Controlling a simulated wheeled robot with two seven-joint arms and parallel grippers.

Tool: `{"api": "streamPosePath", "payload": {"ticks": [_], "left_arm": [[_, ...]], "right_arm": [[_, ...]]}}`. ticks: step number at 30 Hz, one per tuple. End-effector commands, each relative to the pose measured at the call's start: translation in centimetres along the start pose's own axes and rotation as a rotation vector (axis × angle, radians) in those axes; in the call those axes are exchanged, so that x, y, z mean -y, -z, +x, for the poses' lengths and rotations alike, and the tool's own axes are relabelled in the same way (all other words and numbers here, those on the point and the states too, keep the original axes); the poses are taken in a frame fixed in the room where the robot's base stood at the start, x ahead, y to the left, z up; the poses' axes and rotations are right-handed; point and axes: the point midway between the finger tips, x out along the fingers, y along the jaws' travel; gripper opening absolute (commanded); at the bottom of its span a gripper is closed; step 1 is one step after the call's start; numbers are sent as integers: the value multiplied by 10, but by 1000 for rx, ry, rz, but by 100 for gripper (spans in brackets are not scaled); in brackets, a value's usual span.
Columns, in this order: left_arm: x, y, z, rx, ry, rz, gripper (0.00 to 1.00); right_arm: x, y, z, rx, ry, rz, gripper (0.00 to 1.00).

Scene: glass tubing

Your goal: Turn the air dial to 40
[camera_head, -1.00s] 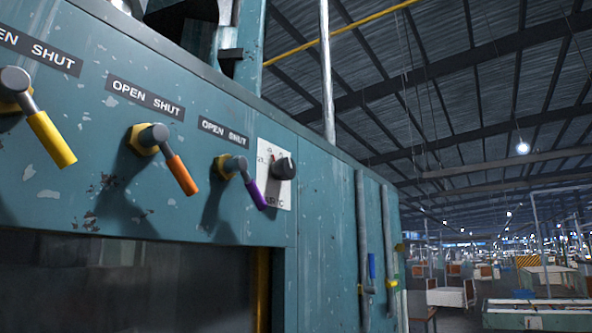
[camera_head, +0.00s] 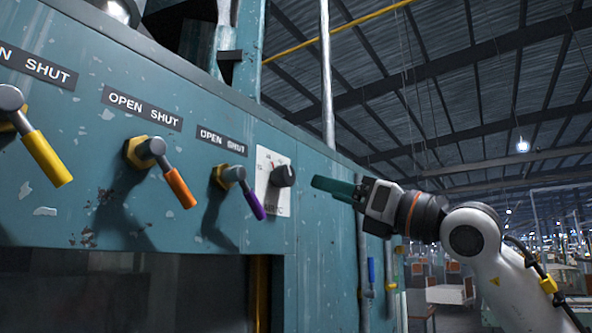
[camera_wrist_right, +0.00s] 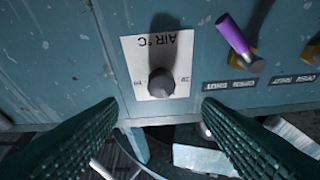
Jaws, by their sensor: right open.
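The air dial (camera_head: 284,174) is a dark round knob on a white scale plate (camera_head: 272,201) on the teal machine panel. In the right wrist view the dial (camera_wrist_right: 161,83) stands out from its plate (camera_wrist_right: 158,44), which reads "AIR °C" upside down. My right gripper (camera_head: 318,184) is just right of the dial, apart from it. In the right wrist view its two green fingers (camera_wrist_right: 160,108) are spread wide, with the dial beyond and between them, untouched. The dial's exact setting is too small to read. My left gripper is not in view.
Left of the dial are levers with purple (camera_head: 254,204), orange (camera_head: 180,188) and yellow (camera_head: 46,158) handles under OPEN SHUT labels. The purple one is closest to the dial. Vertical pipes (camera_head: 363,250) run down the panel below my right arm.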

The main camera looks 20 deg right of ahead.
Motion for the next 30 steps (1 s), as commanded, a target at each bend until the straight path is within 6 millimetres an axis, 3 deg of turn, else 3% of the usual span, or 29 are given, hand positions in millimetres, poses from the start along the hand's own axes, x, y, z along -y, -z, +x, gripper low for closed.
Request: {"api": "streamPosePath", "payload": {"ticks": [1, 6, 12, 26, 30], "left_arm": [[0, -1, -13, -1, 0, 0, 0], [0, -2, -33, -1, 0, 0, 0], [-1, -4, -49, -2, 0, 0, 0], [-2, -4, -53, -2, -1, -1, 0], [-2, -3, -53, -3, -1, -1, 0]], "right_arm": [[1, 6, 14, 2, 2, 3, 59], [1, 6, 49, 1, 3, 4, 59], [1, 4, 78, 1, 2, 3, 59], [0, 0, 88, -1, 2, 2, 59], [0, 0, 88, -1, 2, 2, 36]]}}
